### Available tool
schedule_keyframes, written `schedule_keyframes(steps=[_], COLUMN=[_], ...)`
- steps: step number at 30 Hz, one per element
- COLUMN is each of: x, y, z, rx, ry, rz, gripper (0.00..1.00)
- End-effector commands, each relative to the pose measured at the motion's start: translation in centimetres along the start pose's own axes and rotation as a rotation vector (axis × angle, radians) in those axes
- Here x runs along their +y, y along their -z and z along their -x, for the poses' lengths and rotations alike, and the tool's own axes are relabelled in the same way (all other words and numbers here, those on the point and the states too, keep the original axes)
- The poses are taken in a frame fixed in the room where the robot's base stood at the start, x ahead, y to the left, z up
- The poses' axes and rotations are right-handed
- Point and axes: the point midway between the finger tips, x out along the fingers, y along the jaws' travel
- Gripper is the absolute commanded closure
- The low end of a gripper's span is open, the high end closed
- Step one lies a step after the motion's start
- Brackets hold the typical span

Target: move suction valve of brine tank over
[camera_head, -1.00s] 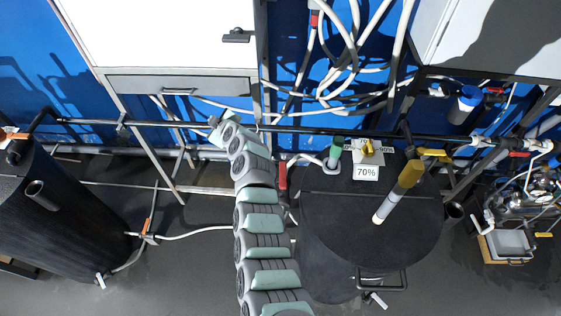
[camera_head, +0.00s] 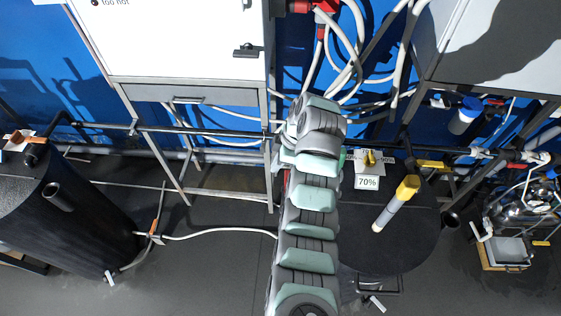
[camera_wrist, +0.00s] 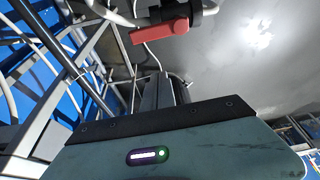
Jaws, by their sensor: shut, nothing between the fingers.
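A valve with a red lever handle (camera_wrist: 160,32) shows near the top of the wrist view, on a pale pipe. I cannot tell for sure which tank it serves. My gripper (camera_wrist: 162,80) is in the lower middle of that view; its fingers are together and empty, and they appear below the red handle, apart from it. In the head view my arm hides the gripper and most of this area. A dark round tank (camera_head: 405,235) stands right of my arm, with a 70% label (camera_head: 367,183) behind its top. Another dark tank (camera_head: 75,225) stands at the left.
A white cabinet (camera_head: 170,40) on a metal frame is at the back left. A grey cabinet (camera_head: 490,45) is at the upper right. A white hose (camera_head: 215,232) crosses the floor. Dark pipes run along the back.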

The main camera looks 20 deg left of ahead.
Motion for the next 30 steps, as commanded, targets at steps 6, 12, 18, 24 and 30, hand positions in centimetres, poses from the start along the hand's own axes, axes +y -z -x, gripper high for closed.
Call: schedule_keyframes(steps=[6, 12, 18, 24, 30], x=[-0.2, 0.1, 0.1, 0.1, 0.1], y=[0.1, -0.8, -3.0, -3.8, -3.8], z=[-4.7, -6.4, -5.7, -5.5, -5.5], rx=[0.001, -0.002, -0.001, 0.001, 0.001], ry=[0.006, -0.002, -0.003, -0.003, -0.003], rz=[-0.001, -0.004, -0.002, -0.002, -0.001], gripper=[1.0, 1.0, 1.0, 1.0, 1.0])
